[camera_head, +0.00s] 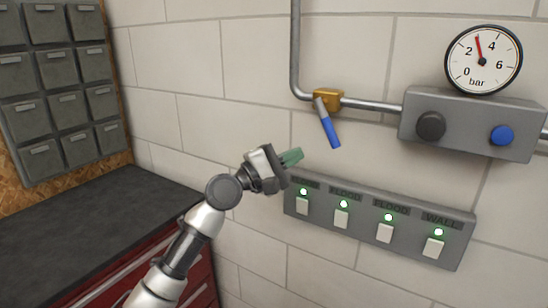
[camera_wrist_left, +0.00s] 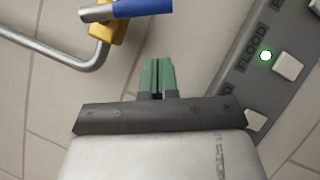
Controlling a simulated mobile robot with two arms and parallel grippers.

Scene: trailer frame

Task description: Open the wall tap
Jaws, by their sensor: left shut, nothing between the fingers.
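The wall tap is a brass valve body (camera_head: 327,99) on a grey pipe, with a blue lever handle (camera_head: 329,128) that hangs down and slightly right, across the pipe's line. In the left wrist view the blue handle (camera_wrist_left: 143,8) and the brass body (camera_wrist_left: 108,32) show at the top, ahead of my fingertips. My left gripper (camera_head: 293,156) has green fingers, shut and empty, below and left of the handle and apart from it. The fingers also show in the left wrist view (camera_wrist_left: 158,75). My right gripper is in neither view.
A grey switch panel (camera_head: 375,232) with several lit green lamps is just right of and below my left gripper. A grey box (camera_head: 470,125) with knobs carries a pressure gauge (camera_head: 483,59) at the right. A dark worktop (camera_head: 80,225) and grey bins (camera_head: 65,70) are at the left.

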